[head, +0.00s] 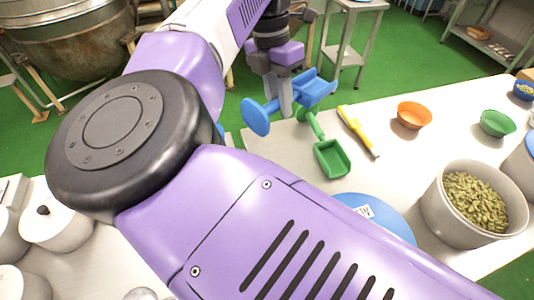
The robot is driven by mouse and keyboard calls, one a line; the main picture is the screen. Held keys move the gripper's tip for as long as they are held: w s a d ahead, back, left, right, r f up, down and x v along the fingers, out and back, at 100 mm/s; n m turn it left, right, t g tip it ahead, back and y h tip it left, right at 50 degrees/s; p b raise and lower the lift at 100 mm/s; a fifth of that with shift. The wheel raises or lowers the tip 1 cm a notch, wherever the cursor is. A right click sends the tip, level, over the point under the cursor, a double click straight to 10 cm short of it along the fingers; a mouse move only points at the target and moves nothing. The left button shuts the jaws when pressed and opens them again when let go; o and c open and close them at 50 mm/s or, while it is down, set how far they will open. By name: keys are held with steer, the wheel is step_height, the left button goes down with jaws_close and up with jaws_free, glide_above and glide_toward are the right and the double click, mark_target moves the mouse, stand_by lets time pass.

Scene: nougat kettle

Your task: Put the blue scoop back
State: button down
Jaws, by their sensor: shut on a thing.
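The blue scoop (316,90) is in the head view, top middle, held above the far edge of the white table. Its handle runs left to a round blue end (256,117). My gripper (285,108) points down and is shut on the scoop's handle. A green scoop (332,157) lies on the table just below and right of it. A blue round lid (376,215) with a label lies nearer, partly hidden by my arm.
A yellow-handled tool (358,130), an orange bowl (414,115) and a green bowl (496,123) stand on the table (394,160). A pot of green nuts or seeds (458,220) is at right. White lidded pots (57,227) stand lower left. A large kettle (70,40) is behind.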

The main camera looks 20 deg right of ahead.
steer(key=shift+w+a+n, duration=0.15)
steer(key=shift+a+n, duration=0.15)
steer(key=shift+n, duration=0.5)
steer(key=shift+n+h, duration=0.3)
steer(key=shift+n, duration=0.6)
steer(key=shift+f+n, duration=0.3)
steer(key=shift+f, duration=0.05)
steer(key=w+a+p+x, duration=0.1)
steer(key=x, duration=0.5)
steer(key=w+p+x, duration=0.1)
steer(key=x, duration=0.5)
steer(key=w+a+f+p+x, duration=0.1)
steer(key=x, duration=0.5)
steer(key=shift+a+f, duration=0.25)
steer(key=shift+f, duration=0.1)
steer(key=c, duration=1.3)
jaws_free()
steer(key=shift+f, duration=0.1)
steer(key=shift+o, duration=0.3)
